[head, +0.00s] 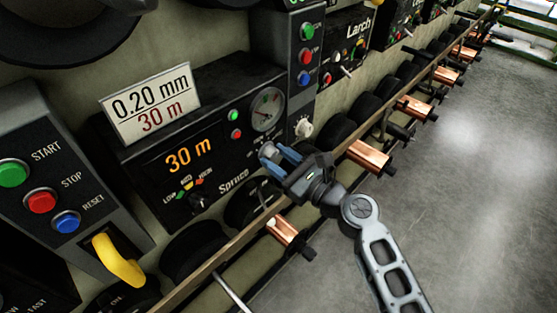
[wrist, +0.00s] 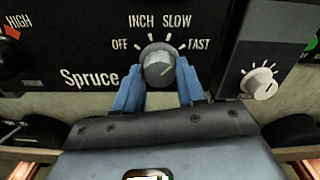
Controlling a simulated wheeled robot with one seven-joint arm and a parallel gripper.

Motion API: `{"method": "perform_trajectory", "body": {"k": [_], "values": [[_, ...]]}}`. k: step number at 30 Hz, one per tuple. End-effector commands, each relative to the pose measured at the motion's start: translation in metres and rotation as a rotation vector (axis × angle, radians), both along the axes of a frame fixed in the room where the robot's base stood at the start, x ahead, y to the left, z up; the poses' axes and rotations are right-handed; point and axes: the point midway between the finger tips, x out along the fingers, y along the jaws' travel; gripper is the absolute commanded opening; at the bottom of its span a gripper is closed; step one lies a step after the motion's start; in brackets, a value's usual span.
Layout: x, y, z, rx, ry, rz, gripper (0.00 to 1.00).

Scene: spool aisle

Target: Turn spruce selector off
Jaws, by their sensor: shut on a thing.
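The Spruce selector is a round grey knob (wrist: 158,66) on a dark panel (wrist: 85,50). White labels OFF, INCH, SLOW and FAST are arranged around it from left to right. Which label its pointer faces is too unclear to tell. My gripper (wrist: 158,78) has its blue fingers on the left and right sides of the knob, shut on it. In the head view my gripper (head: 272,157) reaches the lower right of the Spruce unit (head: 222,110) and covers most of the selector and its labels.
The Spruce unit also has an orange "30 m" display (head: 188,156), a gauge (head: 267,109) and a LOW-MED-HIGH knob (head: 199,201). A separate pale knob (wrist: 259,82) is to the right. Copper spools (head: 368,156) line the rail below. The floor at right is clear.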

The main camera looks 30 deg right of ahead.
Motion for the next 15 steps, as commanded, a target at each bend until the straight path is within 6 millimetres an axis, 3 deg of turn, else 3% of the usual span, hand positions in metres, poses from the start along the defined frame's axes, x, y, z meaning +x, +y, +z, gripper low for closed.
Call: {"method": "perform_trajectory", "body": {"k": [15], "values": [[0.0,0.0,-0.0028,-0.437,-0.144,0.002,0.09]]}}
